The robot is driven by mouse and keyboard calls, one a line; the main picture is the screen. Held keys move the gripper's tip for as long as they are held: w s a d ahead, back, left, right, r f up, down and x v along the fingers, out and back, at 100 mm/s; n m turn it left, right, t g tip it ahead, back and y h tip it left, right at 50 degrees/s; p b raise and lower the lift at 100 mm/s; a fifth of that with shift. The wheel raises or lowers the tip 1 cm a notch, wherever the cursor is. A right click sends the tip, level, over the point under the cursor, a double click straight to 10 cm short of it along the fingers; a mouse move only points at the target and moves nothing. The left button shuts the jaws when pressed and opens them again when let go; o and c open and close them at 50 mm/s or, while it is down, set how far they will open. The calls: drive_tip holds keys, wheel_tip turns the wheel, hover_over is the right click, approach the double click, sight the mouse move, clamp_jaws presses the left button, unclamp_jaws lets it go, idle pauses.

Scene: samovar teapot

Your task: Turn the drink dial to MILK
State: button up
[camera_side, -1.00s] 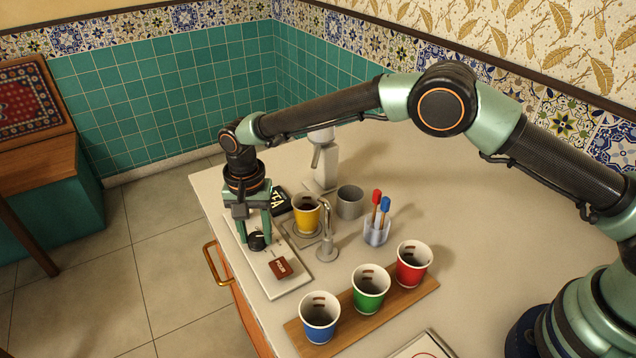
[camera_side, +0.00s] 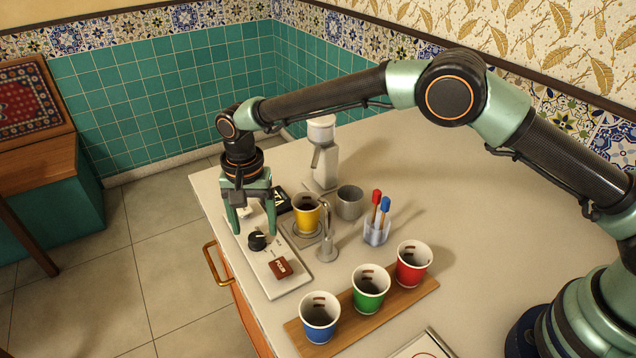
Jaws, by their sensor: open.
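The drink dial (camera_side: 257,241) is a small black knob with a light pointer mark, on a pale panel (camera_side: 282,284) at the counter's left edge. The pointer and the panel's labels are too small to read, so I cannot tell its setting. A brown-red button block (camera_side: 280,268) sits on the same panel, nearer the camera. My gripper (camera_side: 252,228) points down with its green fingers spread. It is above and behind the dial, apart from it and empty. My gripper hides the back part of the panel.
Blue (camera_side: 320,322), green (camera_side: 371,293) and red (camera_side: 412,268) cups stand on a wooden board. A grey cup (camera_side: 349,204) and a stirrer holder (camera_side: 377,232) stand farther right.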

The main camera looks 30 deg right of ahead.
sight(257, 235)
wheel_tip(257, 235, up, 10)
drive_tip(key=shift+f, duration=0.15)
idle(0.3)
drive_tip(key=s+d+r+n+t, duration=0.2)
drive_tip(key=s+d+r+n, duration=0.15)
drive_tip(key=d+r, duration=1.1)
drive_tip(key=s+d+f+n+t, duration=0.1)
drive_tip(key=s+d, duration=0.6)
drive_tip(key=s, duration=0.1)
drive_tip(key=s+d+f+n+t, duration=0.2)
drive_tip(key=s+d, duration=0.5)
drive_tip(key=d, duration=0.1)
drive_tip(key=shift+s+f+t, duration=0.25)
drive_tip(key=shift+s+t, duration=0.05)
drive_tip(key=shift+s, duration=0.1)
